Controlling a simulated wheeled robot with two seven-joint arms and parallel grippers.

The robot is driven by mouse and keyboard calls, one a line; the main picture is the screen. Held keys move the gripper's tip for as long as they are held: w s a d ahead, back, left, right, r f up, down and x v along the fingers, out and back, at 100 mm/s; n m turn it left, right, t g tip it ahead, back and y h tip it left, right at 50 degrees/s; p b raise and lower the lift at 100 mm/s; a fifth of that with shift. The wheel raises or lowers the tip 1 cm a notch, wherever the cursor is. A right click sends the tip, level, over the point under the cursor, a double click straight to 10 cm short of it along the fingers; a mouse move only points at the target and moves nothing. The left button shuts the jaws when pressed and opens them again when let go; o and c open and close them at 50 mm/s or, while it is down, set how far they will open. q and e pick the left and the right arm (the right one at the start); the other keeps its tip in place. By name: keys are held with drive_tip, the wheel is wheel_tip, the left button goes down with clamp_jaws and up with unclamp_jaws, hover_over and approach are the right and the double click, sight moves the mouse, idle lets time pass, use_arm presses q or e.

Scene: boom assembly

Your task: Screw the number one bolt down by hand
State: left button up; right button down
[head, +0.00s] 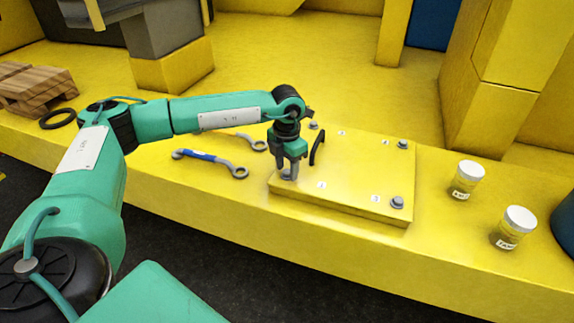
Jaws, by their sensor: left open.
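My right gripper is not in view.
A blue-handled wrench (209,162) and a second wrench (238,139) lie left of the plate. Two labelled jars (467,178) (514,227) stand to the right. Wooden blocks (35,87) and a black ring (59,118) lie at the far left. Yellow uprights stand behind.

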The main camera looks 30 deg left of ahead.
use_arm(q)
drive_tip(key=shift+c, duration=0.4)
clamp_jaws()
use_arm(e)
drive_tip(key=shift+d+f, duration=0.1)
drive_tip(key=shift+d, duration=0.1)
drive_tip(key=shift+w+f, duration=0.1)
